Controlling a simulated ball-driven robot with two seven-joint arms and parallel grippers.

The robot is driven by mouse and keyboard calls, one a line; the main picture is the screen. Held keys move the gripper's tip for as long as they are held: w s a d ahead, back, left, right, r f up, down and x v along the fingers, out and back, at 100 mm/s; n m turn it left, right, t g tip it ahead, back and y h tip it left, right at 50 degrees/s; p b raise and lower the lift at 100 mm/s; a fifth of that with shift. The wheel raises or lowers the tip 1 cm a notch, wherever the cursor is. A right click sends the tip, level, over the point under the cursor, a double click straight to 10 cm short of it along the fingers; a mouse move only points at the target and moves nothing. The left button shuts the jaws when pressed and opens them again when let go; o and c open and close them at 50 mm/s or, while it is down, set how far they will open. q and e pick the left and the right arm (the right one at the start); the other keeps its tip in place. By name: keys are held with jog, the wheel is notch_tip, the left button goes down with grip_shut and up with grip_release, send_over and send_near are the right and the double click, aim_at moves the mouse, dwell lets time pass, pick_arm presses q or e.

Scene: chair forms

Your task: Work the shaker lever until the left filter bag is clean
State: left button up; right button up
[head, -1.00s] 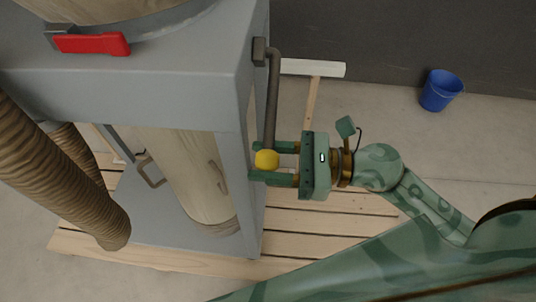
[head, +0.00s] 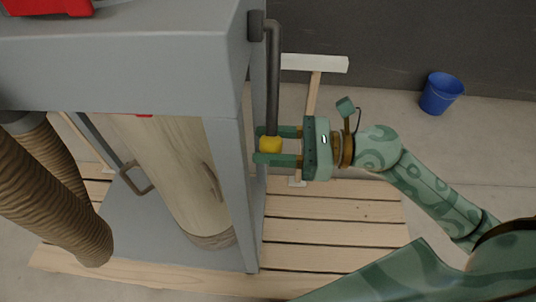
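The shaker lever (head: 273,85) is a dark grey rod hanging from a pivot on the right side of the grey housing (head: 120,65), with a yellow knob at its lower end. My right gripper (head: 270,146) has one finger above and one below the yellow knob, seemingly touching both sides. A pale, streaked bag (head: 165,175) hangs inside the frame under the housing, with a brownish band near its bottom. I cannot tell whether it is the left filter bag. A red clamp (head: 45,6) is cut off at the top left. My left gripper is out of view.
Ribbed brown hoses (head: 50,205) run down the left side. The housing stands on a slatted wooden pallet (head: 330,228). A white-topped wooden stand (head: 315,63) is behind the lever. A blue bucket (head: 441,93) stands on open floor at the right.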

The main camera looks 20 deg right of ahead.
jog(key=shift+w+d+f, duration=0.2)
jog(key=shift+w+f, duration=0.3)
jog(key=shift+f, duration=0.05)
jog(key=shift+w+d, duration=0.1)
jog(key=shift+r, duration=0.2)
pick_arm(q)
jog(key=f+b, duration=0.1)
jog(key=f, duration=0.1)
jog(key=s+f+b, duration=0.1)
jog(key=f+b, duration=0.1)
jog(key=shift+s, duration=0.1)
pick_arm(e)
jog(key=w, duration=0.1)
jog(key=w+d+f, duration=0.1)
jog(key=w, duration=0.1)
jog(key=shift+d+f, duration=0.15)
jog(key=shift+d, duration=0.1)
